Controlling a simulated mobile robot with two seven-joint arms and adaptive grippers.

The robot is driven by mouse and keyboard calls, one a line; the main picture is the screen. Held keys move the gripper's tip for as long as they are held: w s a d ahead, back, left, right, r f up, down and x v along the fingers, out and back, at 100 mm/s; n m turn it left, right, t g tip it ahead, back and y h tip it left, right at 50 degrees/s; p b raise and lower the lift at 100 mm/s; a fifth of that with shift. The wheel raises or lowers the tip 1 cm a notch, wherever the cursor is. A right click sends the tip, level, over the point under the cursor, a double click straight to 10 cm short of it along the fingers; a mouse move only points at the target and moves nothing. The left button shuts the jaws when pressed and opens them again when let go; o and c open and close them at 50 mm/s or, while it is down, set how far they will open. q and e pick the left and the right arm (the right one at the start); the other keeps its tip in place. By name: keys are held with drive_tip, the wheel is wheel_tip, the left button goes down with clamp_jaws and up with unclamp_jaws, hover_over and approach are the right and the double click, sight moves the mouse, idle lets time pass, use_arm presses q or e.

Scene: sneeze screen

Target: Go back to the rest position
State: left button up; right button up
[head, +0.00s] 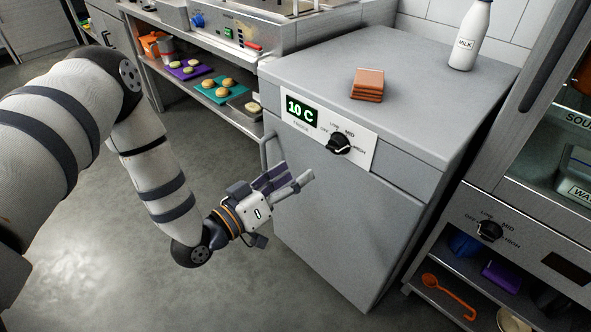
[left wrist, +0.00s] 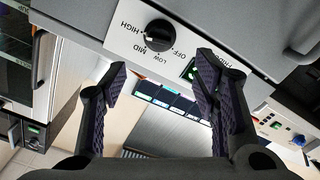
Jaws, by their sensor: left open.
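My left arm comes in from the left in the head view. My left gripper (head: 290,182) is in front of the grey fridge (head: 345,225), just below its control panel, and it is empty. In the left wrist view its two dark padded fingers (left wrist: 165,90) stand wide apart. The panel's black knob (head: 338,143) shows beyond the fingers in the left wrist view (left wrist: 160,35). The fridge door looks closed. Whether the fingers touch the door cannot be told. My right gripper is not in view.
Stacked brown slices (head: 368,84) and a milk bottle (head: 470,35) stand on the fridge top. At left, a shelf holds a teal tray (head: 221,91) and a purple tray (head: 183,69) with food. A cabinet with a knob (head: 489,230) stands at right. The floor (head: 240,290) is clear.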

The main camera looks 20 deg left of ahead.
use_arm(q)
drive_tip(key=s+d+f+m+g+y+p, duration=0.1)
drive_tip(key=s+d+f+g+y, duration=0.1)
drive_tip(key=s+f+g, duration=0.7)
drive_tip(key=s+d+f+g+y+p, duration=0.1)
drive_tip(key=s+f+g, duration=0.35)
drive_tip(key=s, duration=0.85)
drive_tip(key=s+a+g+y, duration=0.3)
drive_tip(key=s+g, duration=0.3)
drive_tip(key=s, duration=1.3)
drive_tip(key=shift+a+f+p, duration=0.4)
drive_tip(key=shift+a+p, duration=0.05)
drive_tip(key=shift+a, duration=0.15)
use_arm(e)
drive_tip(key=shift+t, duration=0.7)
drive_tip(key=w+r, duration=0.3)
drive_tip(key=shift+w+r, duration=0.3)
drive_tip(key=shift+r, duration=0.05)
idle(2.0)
